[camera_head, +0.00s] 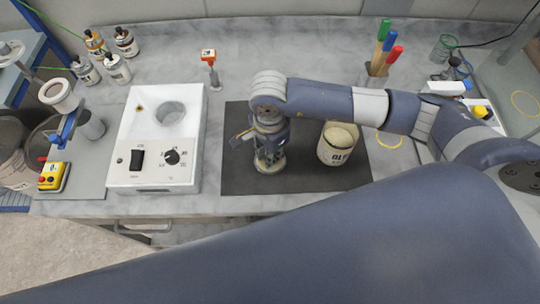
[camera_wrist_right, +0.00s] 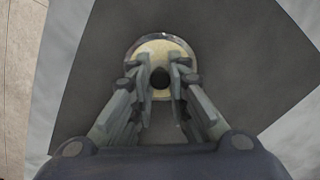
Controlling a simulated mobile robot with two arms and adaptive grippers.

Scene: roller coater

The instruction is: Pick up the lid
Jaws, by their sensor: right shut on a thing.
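The lid (camera_wrist_right: 146,48) is a round cream disc with a metallic rim and a dark knob at its middle in the right wrist view. In the head view the lid (camera_head: 268,166) is mostly hidden under my right gripper (camera_head: 268,150), low over the dark mat. My right gripper (camera_wrist_right: 160,76) points down with its fingers around the lid's knob, shut on it. I cannot tell whether the lid touches the mat. A cream can (camera_head: 338,148) stands on the mat, right of the gripper. My left gripper is not in view.
The dark mat (camera_head: 310,180) is bare in front of the can. A white heater box (camera_head: 150,170) with a round well stands to the left. A pen holder (camera_head: 377,78) stands behind right. Several small bottles (camera_head: 117,68) are at the back left.

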